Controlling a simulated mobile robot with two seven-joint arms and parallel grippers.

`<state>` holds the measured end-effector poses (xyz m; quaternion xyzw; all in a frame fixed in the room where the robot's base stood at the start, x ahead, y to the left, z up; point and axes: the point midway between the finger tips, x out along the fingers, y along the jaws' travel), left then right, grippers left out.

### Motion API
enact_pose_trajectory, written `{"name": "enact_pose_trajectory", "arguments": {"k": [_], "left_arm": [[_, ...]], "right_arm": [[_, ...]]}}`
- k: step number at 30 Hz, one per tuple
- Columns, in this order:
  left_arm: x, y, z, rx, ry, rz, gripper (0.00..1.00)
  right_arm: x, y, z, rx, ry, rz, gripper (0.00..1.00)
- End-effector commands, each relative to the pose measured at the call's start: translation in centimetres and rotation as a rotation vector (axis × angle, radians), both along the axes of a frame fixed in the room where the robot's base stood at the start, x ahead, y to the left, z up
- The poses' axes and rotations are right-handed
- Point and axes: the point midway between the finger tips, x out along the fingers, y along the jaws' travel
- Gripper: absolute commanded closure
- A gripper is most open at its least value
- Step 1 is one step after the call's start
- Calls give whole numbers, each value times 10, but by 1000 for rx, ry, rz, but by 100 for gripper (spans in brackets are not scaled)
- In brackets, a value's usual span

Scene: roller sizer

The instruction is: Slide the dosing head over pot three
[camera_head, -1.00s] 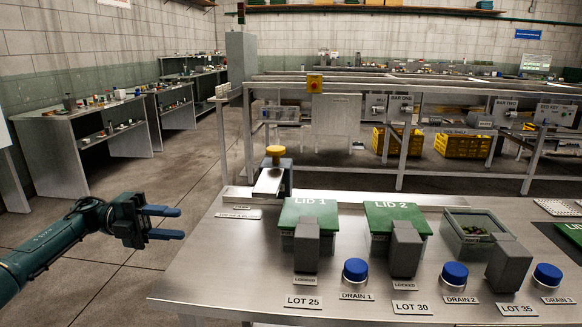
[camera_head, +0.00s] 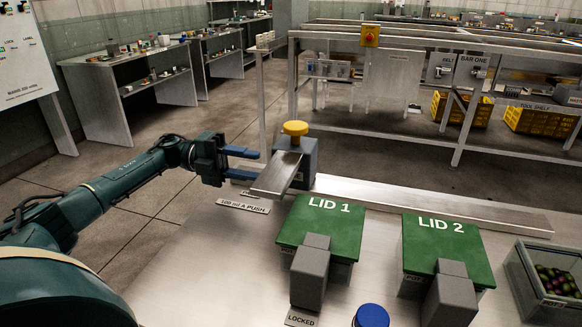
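The dosing head (camera_head: 303,157) is a blue-grey block with a yellow knob on top and a flat metal spout (camera_head: 277,176) toward the front. It stands at the left end of a long metal rail, behind the lid 1 pot. My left gripper (camera_head: 253,165) is open and empty, its two blue fingers pointing right at the dosing head's left side. The fingertips are close to the spout; I cannot tell whether they touch it. Pot three (camera_head: 514,269), at the right edge, is an open clear-walled box with dark and green round fruit inside. My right gripper is not in view.
The metal rail (camera_head: 430,205) runs right along the table's back edge. Green lid 1 (camera_head: 322,222) and green lid 2 (camera_head: 448,240) have grey blocks in front. A blue drain cap (camera_head: 371,316) is at the bottom.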

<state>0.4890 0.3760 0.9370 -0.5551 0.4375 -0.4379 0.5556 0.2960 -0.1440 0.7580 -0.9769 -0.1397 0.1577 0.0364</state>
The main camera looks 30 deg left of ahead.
Motion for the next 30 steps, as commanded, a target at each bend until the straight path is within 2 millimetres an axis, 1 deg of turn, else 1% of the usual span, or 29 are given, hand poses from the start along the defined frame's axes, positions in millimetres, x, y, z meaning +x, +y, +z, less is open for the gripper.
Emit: {"name": "enact_pose_trajectory", "arguments": {"k": [1,6,9,12,15,18,26,30], "left_arm": [[2,-13,2,-2,0,-6,63],[11,-47,2,-2,0,-3,63],[15,-64,1,-2,0,-4,63],[18,-76,1,-1,0,-2,63],[20,-84,1,-1,-1,-1,63],[21,-88,0,-1,0,-1,63],[21,-88,0,0,0,0,63],[21,-88,0,0,0,0,75]], "right_arm": [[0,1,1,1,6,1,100],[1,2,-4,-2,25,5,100],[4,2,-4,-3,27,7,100],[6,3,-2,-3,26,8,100],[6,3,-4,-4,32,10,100],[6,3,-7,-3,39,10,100],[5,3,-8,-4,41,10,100],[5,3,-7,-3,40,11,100]]}}
